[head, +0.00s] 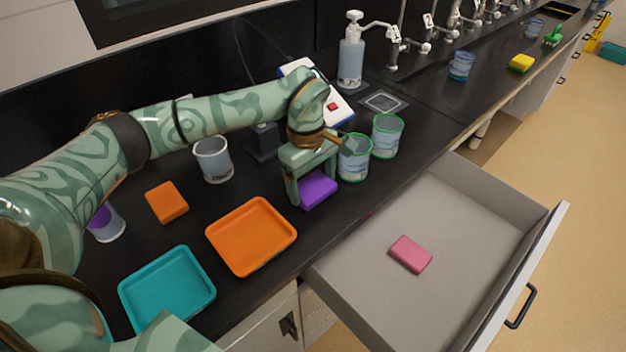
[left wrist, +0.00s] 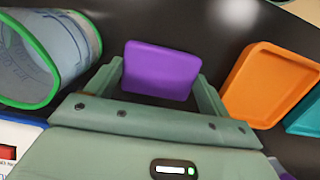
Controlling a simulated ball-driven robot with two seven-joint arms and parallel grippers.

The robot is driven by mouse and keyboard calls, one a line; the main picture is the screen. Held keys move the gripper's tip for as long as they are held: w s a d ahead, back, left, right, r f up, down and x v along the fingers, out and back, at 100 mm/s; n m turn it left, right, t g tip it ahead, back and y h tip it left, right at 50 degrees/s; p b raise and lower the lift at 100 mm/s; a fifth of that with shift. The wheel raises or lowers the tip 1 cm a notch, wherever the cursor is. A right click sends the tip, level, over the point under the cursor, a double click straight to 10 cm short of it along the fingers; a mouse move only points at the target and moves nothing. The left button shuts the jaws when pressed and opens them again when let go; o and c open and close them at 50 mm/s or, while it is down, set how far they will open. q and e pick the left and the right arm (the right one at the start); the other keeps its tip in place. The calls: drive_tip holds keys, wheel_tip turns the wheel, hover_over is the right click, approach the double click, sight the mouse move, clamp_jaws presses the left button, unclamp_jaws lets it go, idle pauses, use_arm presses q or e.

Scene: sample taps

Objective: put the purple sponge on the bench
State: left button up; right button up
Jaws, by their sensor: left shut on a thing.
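The purple sponge (head: 318,189) is between the fingers of my left gripper (head: 317,186), over the black bench (head: 262,188) near its front edge. My left gripper is shut on it. In the left wrist view the sponge (left wrist: 160,70) sits between the two fingers (left wrist: 162,82). I cannot tell whether the sponge touches the bench top. My right gripper is not in view.
Green-rimmed beakers (head: 354,158) stand just right of the gripper. An orange tray (head: 251,236), a teal tray (head: 167,287) and an orange sponge (head: 166,202) lie to the left. An open drawer (head: 450,235) holds a pink sponge (head: 410,254).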

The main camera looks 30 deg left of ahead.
sight(308, 182)
use_arm(q)
drive_tip(key=o, duration=0.9)
drive_tip(key=shift+f, duration=0.1)
drive_tip(key=r+p, duration=0.1)
drive_tip(key=r, duration=0.3)
drive_tip(key=a+r+p, duration=0.1)
drive_tip(key=r, duration=0.7)
drive_tip(key=shift+w+a+r+p, duration=0.1)
drive_tip(key=shift+w+a+p, duration=0.1)
drive_tip(key=shift+p, duration=0.2)
